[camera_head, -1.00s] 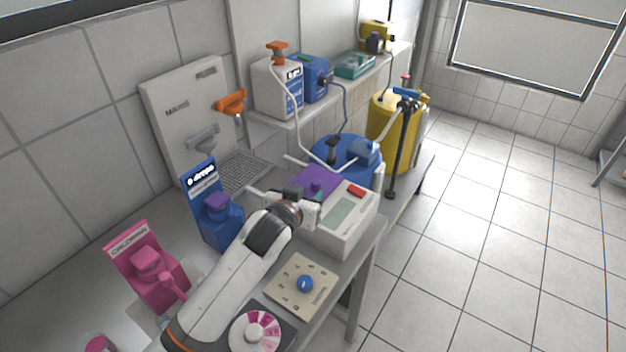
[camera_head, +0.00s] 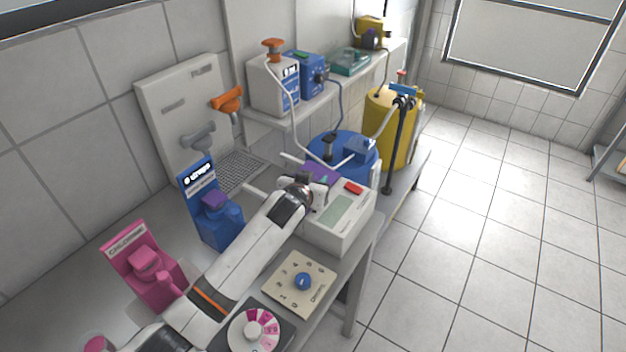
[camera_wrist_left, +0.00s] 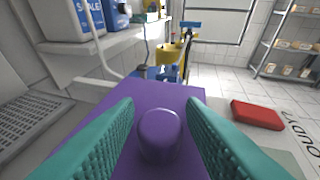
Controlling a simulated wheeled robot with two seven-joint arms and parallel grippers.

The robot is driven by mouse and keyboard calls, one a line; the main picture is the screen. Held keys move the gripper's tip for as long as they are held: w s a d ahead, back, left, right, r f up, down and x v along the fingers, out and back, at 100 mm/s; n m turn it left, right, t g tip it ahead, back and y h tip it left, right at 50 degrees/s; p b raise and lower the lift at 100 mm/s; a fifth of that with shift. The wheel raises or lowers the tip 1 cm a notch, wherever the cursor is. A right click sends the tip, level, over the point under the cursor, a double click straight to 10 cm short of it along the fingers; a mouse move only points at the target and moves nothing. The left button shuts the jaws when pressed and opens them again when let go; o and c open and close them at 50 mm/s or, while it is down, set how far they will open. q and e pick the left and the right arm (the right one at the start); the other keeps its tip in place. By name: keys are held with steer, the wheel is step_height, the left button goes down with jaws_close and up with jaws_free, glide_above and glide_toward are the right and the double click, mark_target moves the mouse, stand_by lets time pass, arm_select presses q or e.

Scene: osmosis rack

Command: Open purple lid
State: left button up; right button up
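The purple lid (camera_wrist_left: 172,97) is a flat panel with a round purple knob (camera_wrist_left: 159,133), and it looks closed on the white device (camera_head: 338,232). In the head view only part of the lid (camera_head: 322,170) shows, behind my left gripper (camera_head: 318,186). In the left wrist view the teal fingers of my left gripper (camera_wrist_left: 160,134) stand on either side of the knob. They are open, with a narrow gap between each finger and the knob. My right gripper is not in view.
A red button (camera_head: 353,188) sits on the device, right of the lid. The blue bottle (camera_head: 217,222) and pink bottle (camera_head: 154,280) stand to the left. A blue barrel (camera_head: 338,148) and yellow barrel (camera_head: 388,130) stand behind. The floor at the right is clear.

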arm_select(q)
jaws_close()
steer(key=w+a, duration=0.4)
steer(key=a, duration=0.2)
steer(key=shift+w+a, duration=0.2)
steer(key=shift+a, duration=0.05)
steer(key=shift+o, duration=1.4)
jaws_free()
steer(key=shift+s, duration=0.15)
steer(key=v, duration=1.1)
steer(key=shift+s, duration=0.4)
steer(key=shift+a+r, duration=0.1)
